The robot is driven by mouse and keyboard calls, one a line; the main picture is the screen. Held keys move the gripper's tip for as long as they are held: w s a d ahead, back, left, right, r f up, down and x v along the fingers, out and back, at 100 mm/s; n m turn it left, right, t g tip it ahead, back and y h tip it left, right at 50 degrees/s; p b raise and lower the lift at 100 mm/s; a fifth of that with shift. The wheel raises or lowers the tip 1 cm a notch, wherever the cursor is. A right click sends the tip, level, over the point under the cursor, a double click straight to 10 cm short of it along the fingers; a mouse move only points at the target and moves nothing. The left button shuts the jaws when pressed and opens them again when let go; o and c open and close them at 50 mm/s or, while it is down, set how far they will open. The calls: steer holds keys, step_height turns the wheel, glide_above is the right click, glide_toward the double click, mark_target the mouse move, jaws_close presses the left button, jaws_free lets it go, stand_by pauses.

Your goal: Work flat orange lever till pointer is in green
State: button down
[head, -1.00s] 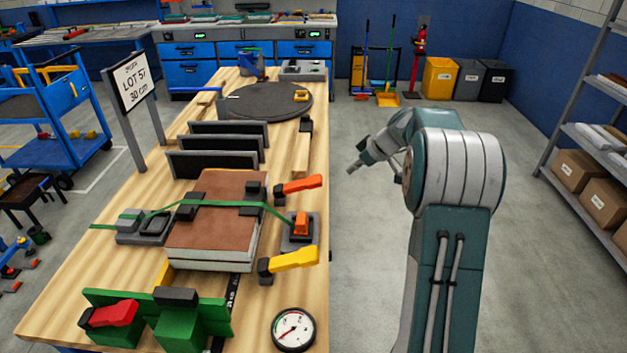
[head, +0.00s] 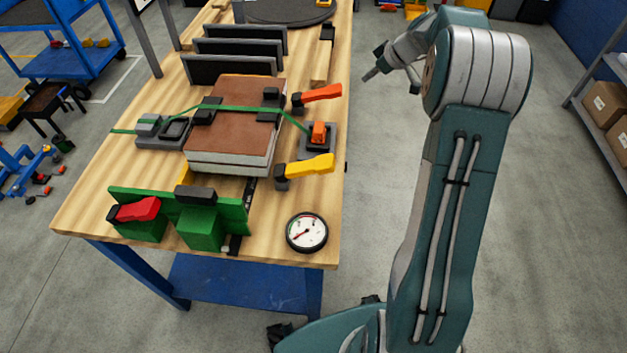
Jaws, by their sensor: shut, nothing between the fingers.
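An orange lever (head: 322,93) sticks out to the right from a black clamp at the panel's back right corner. A shorter orange lever (head: 319,132) sits on a grey ratchet block (head: 314,152) at the right end of a green strap (head: 237,108). The strap crosses the brown-topped panel stack (head: 237,92). A round white gauge (head: 307,232) lies near the bench's front right corner. Its red pointer points to the lower left; its coloured zones are too small to read. My gripper (head: 371,74) is shut and empty, right of the bench, apart from both levers.
A yellow lever (head: 310,166) sticks out at the panel's front right. A green fixture (head: 200,225) with a red lever (head: 138,209) stands at the front. Dark upright plates (head: 232,69) stand behind the panel.

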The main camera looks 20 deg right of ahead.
mark_target(335, 88)
steer(key=w+a, duration=0.2)
steer(key=w, duration=0.1)
steer(key=shift+a+f, duration=0.3)
steer(key=shift+a, duration=0.1)
steer(key=shift+w+f, duration=0.1)
steer(key=shift+f, duration=0.05)
steer(key=shift+x, duration=3.4)
